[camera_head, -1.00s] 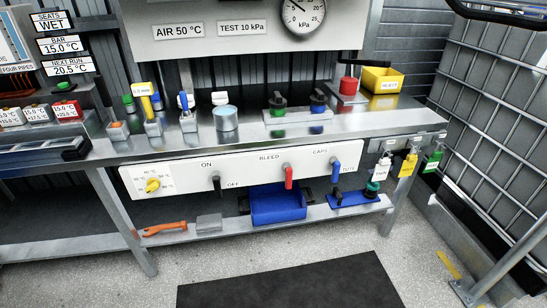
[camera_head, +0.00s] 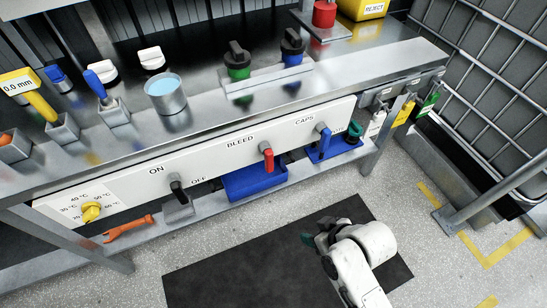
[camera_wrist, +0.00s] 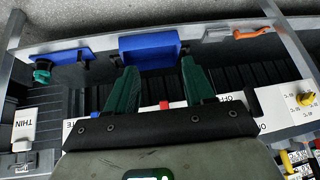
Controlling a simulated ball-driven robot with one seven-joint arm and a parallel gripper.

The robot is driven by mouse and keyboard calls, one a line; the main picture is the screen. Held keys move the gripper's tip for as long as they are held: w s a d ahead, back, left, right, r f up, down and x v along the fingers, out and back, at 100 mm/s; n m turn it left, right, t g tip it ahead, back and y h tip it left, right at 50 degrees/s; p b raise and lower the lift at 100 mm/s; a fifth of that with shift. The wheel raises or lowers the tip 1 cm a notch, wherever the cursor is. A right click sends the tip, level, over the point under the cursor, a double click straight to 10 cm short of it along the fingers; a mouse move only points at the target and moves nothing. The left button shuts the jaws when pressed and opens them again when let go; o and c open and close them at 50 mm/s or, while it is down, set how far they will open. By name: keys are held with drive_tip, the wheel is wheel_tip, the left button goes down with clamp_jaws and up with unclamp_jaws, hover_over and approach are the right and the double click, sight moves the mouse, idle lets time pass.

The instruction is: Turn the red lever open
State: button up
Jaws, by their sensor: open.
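The red lever (camera_head: 267,158) hangs down from the white panel (camera_head: 218,152), below the word BLEED, between a black lever (camera_head: 178,188) on its left and a blue lever (camera_head: 324,138) on its right. In the wrist view, which sees the panel upside down, a small part of the red lever (camera_wrist: 164,105) shows between the finger bases; the rest is hidden by the gripper body. My gripper (camera_wrist: 159,64) is open and empty, with dark green fingers apart. In the head view my gripper (camera_head: 312,236) is over the dark mat, in front of the panel and apart from the lever.
A blue bin (camera_head: 256,183) sits on the low shelf below the red lever. A yellow knob (camera_head: 91,211) is at the panel's left end. Bottles (camera_head: 402,112) hang at the bench's right end. The dark mat (camera_head: 235,272) in front is clear.

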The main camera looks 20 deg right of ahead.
drive_tip(key=w+a+t+y, duration=0.1)
drive_tip(key=w+a+t, duration=0.35)
drive_tip(key=w, duration=0.45)
drive_tip(key=m+t+h, duration=0.2)
drive_tip(key=t+h, duration=0.1)
drive_tip(key=t, duration=0.4)
approach(271, 163)
drive_tip(key=w, duration=1.1)
drive_tip(key=shift+f+b, duration=0.1)
drive_tip(key=shift+b, duration=0.3)
clamp_jaws()
